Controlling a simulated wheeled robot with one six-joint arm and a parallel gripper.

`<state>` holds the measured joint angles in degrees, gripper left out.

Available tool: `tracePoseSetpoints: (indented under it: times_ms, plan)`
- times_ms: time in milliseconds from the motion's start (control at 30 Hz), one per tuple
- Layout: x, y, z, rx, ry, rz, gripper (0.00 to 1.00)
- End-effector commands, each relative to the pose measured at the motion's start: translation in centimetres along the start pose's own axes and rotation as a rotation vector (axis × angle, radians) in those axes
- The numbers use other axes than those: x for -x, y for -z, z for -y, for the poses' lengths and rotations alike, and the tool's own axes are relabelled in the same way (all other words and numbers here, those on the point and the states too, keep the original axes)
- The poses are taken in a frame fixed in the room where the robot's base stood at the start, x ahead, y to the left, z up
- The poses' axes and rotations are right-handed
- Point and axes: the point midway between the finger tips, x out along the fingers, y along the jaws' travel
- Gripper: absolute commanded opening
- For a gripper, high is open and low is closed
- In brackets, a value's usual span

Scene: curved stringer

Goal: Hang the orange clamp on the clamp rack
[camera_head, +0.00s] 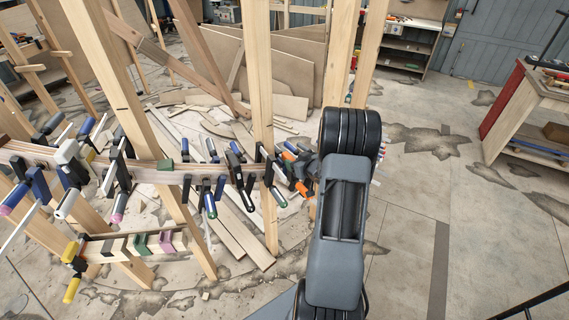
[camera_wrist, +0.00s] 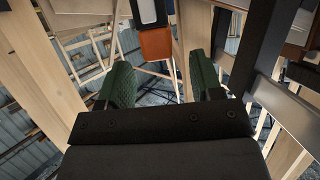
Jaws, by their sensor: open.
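The orange clamp (camera_head: 301,188) shows in the head view as small orange parts at the right end of a wooden beam, partly hidden by my arm. In the wrist view, an orange block (camera_wrist: 156,43) below a white and dark piece lies above and between my fingers; it looks like part of a clamp. My gripper (camera_wrist: 160,82) is open, with green pads apart and nothing visible gripped between them. Whether a finger touches the clamp I cannot tell. I cannot tell for certain which structure is the clamp rack.
The curved wooden beam (camera_head: 150,172) carries several clamps with blue, green, black and white parts. A lower short beam (camera_head: 122,247) holds more clamps. Upright wooden posts (camera_head: 258,70) stand close to my arm. Boards lie behind. The floor at right is clear up to a workbench (camera_head: 520,110).

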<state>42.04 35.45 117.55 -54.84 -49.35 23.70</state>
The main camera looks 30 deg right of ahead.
Motion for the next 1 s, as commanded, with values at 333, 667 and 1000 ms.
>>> tracePoseSetpoints:
  times_ms: [333, 667, 1000]
  plan:
    - [-4.1, -0.2, 0.0, 0.001, 0.002, 0.002, 0.60]
    - [-5.2, -0.2, 0.0, 0.001, 0.000, 0.001, 0.60]
    - [-5.2, -0.2, 0.0, 0.001, 0.000, 0.001, 0.35]
